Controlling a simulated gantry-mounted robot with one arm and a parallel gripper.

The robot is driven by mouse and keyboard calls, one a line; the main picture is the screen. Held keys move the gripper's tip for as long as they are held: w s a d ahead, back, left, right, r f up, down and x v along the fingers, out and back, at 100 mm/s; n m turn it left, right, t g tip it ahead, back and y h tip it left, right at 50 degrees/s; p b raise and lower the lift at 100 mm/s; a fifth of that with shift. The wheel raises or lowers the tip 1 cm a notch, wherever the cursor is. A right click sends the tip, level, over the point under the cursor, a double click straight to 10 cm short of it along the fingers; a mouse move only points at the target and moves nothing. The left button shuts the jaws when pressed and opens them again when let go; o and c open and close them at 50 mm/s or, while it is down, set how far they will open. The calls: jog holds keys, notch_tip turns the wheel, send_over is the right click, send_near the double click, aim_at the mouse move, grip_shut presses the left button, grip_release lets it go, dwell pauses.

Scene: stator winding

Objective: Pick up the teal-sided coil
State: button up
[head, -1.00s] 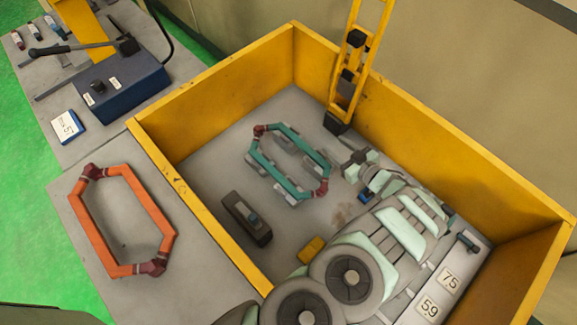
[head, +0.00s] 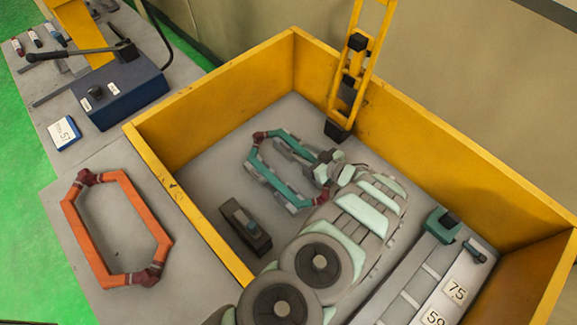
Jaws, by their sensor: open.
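The teal-sided coil (head: 259,168) lies on grey supports on the floor of the yellow-walled box. It is a long hexagon with dark red ends. My gripper (head: 325,170) is over the coil's right part, at the end of my pale green and grey arm. The gripper is open, and its fingers are small and partly merged with the coil in this view. I cannot tell whether they touch the coil. My gripper and arm hide part of the coil's right side.
An orange-sided coil (head: 70,222) lies on the grey table outside the box, at left. Yellow walls (head: 440,135) surround the work area. A dark block (head: 245,225) stands left of my arm. A yellow upright frame (head: 337,100) stands behind the coil. A numbered rail (head: 415,285) lies at right.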

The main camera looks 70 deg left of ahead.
jog(key=shift+s+a+f, duration=0.2)
jog(key=shift+a+f, duration=0.05)
jog(key=shift+a, duration=0.25)
jog(key=shift+c, duration=0.5)
grip_shut()
dwell(0.6)
